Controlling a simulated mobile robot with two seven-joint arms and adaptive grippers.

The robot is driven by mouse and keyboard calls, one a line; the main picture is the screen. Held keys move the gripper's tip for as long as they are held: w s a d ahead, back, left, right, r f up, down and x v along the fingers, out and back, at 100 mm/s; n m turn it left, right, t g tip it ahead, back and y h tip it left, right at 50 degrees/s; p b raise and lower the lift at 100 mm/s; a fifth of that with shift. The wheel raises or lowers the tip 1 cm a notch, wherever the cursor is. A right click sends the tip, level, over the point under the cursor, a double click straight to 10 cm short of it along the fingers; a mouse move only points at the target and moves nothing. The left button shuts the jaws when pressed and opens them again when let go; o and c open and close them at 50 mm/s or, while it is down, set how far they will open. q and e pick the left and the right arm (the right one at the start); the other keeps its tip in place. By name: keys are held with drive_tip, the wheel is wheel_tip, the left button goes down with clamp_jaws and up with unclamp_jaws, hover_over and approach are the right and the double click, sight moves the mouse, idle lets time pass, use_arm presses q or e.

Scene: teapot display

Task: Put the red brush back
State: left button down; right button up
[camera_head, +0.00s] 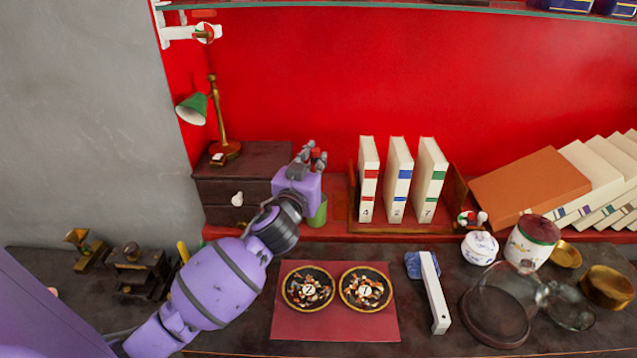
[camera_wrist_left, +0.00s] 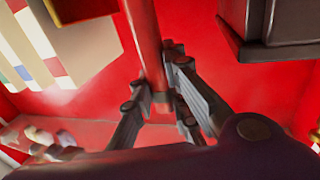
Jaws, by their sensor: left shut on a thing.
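My left gripper (camera_head: 312,156) is raised above the back ledge, just right of the dark drawer box. It is shut on the red brush; a small red part of the brush (camera_head: 316,154) shows between the fingers. In the left wrist view, the brush's red handle (camera_wrist_left: 148,45) runs between the fingers of the gripper (camera_wrist_left: 162,88). The brush's other end is out of that view. A green cup (camera_head: 319,211) stands below the gripper, partly hidden by my left wrist. I cannot tell what is inside it. My right gripper is not in view.
The dark drawer box (camera_head: 245,185) carries a green lamp (camera_head: 193,109). Upright books (camera_head: 398,180) stand right of the cup. In front lie a red mat (camera_head: 335,325) with two round dishes and a white-handled blue tool (camera_head: 436,295). A glass dome (camera_head: 495,310) stands at right.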

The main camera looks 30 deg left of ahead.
use_arm(q)
drive_tip(key=shift+f, duration=2.15)
drive_tip(key=shift+w+f+b, duration=0.1)
drive_tip(key=shift+b, duration=0.2)
drive_tip(key=shift+f, duration=0.2)
drive_tip(key=c, duration=1.7)
unclamp_jaws()
drive_tip(key=shift+r, duration=0.1)
drive_tip(key=shift+r, duration=0.15)
drive_tip(key=shift+s, duration=0.2)
drive_tip(key=shift+s+d+b, duration=0.15)
drive_tip(key=shift+s+d, duration=0.2)
drive_tip(key=shift+s, duration=1.55)
drive_tip(key=shift+s+d+b, duration=0.15)
drive_tip(key=shift+s+d, duration=0.25)
drive_tip(key=shift+s, duration=1.5)
drive_tip(key=shift+s+d+b, duration=0.15)
drive_tip(key=shift+s+d, duration=0.2)
drive_tip(key=shift+s, duration=1.55)
